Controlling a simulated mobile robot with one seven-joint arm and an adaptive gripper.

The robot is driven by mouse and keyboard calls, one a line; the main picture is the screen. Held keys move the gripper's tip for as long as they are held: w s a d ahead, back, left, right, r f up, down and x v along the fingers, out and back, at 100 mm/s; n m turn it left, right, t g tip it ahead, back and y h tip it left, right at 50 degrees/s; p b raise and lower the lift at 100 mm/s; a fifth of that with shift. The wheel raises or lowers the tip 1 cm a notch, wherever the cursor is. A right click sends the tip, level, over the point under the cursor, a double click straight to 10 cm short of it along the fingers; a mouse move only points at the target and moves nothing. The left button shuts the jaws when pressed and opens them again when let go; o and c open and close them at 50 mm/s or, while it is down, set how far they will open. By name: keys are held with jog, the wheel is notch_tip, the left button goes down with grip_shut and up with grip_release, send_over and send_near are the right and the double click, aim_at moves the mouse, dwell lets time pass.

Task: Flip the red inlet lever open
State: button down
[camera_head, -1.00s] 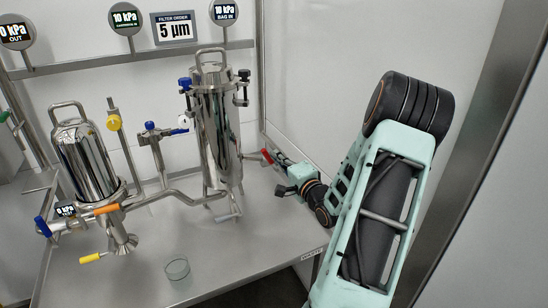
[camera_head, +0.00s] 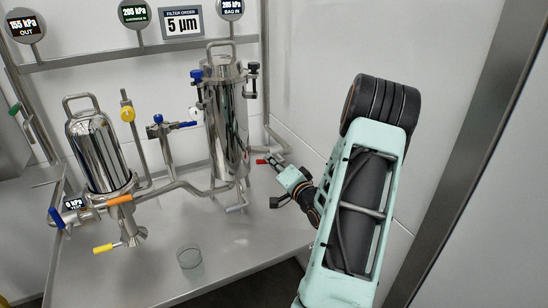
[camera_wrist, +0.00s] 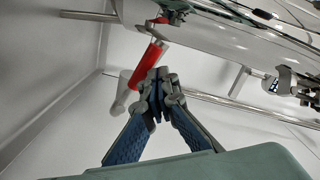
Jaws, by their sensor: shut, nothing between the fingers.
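The red inlet lever (camera_head: 261,162) is a small handle on the pipe at the right of the tall steel filter housing (camera_head: 227,125). In the wrist view the red lever (camera_wrist: 147,66) lies just beyond my fingertips, slanting across the picture under the steel pipework. My gripper (camera_wrist: 158,82) is shut, with its tips close against the lever's near end; whether they touch cannot be told. In the head view my gripper (camera_head: 272,164) is small, beside the lever on its right, and its tips are hard to make out.
The OUT gauge (camera_head: 24,27) reads 155 kPa and the BAG IN gauge (camera_head: 230,8) reads 205 kPa. A shorter steel housing (camera_head: 97,155) stands left, with blue, orange and yellow handles. A glass beaker (camera_head: 189,257) stands on the bench (camera_head: 225,262). The wall is close on the right.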

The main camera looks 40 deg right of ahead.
jog(key=shift+w+a+f, duration=0.1)
jog(key=shift+a+f, duration=0.15)
jog(key=shift+f, duration=0.25)
jog(key=shift+w+a+f, duration=0.1)
jog(key=shift+a+f, duration=0.15)
jog(key=shift+f, duration=0.2)
jog(key=shift+s, duration=0.25)
